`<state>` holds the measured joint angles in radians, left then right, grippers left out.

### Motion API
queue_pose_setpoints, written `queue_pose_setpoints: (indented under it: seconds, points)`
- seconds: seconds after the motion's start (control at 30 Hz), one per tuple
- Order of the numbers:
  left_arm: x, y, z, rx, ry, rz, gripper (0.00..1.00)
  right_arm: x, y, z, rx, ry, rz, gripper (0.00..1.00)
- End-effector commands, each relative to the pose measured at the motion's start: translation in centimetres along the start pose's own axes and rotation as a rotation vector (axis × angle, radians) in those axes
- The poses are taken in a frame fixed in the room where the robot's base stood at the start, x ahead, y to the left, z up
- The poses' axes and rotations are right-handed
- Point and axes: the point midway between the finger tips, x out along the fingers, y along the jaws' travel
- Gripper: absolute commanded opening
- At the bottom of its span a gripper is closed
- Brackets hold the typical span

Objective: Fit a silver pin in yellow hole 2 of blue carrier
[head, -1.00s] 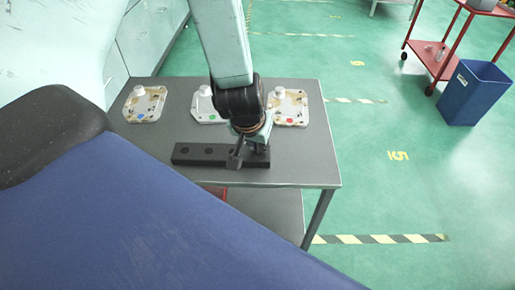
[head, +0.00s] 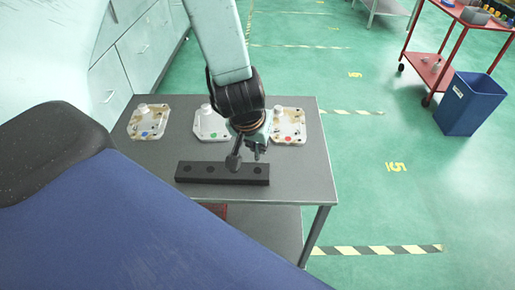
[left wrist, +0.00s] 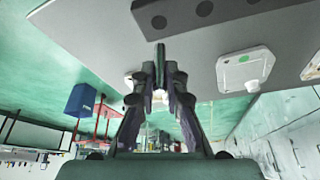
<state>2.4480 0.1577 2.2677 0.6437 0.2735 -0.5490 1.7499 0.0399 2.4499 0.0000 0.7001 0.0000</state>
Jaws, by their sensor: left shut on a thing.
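The blue carrier (head: 147,122), a pale plate with a blue dot and a white knob, lies at the table's left. Its yellow holes are too small to tell apart. My left gripper (head: 246,152) is over the table, between the black bar and the green-dot and red-dot carriers. In the left wrist view my left gripper (left wrist: 160,72) is shut on a thin pin (left wrist: 160,56), which looks dark grey there and is mostly hidden by the fingers. My right gripper is not in view.
A black bar (head: 205,172) with several holes lies along the table's (head: 310,185) front. The green-dot carrier (head: 210,124) and red-dot carrier (head: 289,127) lie farther back. A blue bin (head: 470,104) and red trolley (head: 432,72) stand off to the right.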

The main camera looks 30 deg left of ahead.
Motion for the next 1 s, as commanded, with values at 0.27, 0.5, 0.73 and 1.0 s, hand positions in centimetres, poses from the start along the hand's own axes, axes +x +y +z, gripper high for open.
queue_pose_setpoints:
  seconds: [0.27, 0.5, 0.73, 1.0]
  points:
    - [-2.9, 0.0, -1.2, -0.001, 0.000, 0.000, 0.00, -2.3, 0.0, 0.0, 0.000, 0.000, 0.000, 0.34]
    - [-2.8, 1.5, -1.6, 0.063, 0.007, 0.039, 0.00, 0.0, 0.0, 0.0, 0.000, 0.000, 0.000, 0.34]
    - [-2.8, 4.7, -1.7, 0.222, 0.012, 0.118, 0.00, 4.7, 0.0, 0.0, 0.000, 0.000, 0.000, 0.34]
    - [-3.7, 7.5, -0.9, 0.402, 0.009, 0.179, 0.00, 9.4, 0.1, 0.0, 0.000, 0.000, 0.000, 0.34]
